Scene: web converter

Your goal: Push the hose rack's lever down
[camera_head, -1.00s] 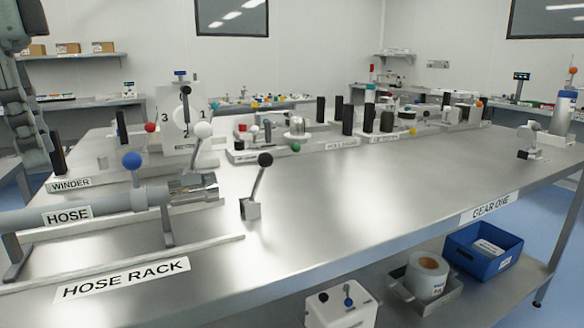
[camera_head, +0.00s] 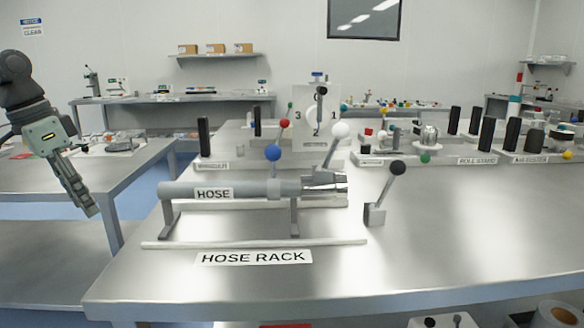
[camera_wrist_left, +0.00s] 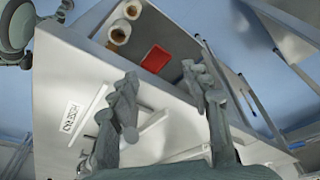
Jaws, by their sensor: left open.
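The hose rack (camera_head: 222,242) stands at the table's near left, carrying a grey hose (camera_head: 240,190) with a metal nozzle at its right end. A blue-knobbed lever (camera_head: 273,153) rises by the hose, and a white-knobbed lever (camera_head: 332,147) rises from the nozzle. A black-knobbed lever (camera_head: 386,185) leans up and right from a small grey block right of the rack. Which one is the rack's lever is not clear. My left gripper (camera_head: 90,210) is open and empty, left of the rack and apart from it; its spread fingers show in the left wrist view (camera_wrist_left: 162,88). My right gripper is out of view.
The bare tabletop (camera_head: 440,240) is clear at the front right. Several devices with black posts (camera_head: 512,133) line its back. Another table (camera_head: 60,195) stands at the left. In the left wrist view, a red bin (camera_wrist_left: 156,58) lies on a lower level beside rolls (camera_wrist_left: 119,33).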

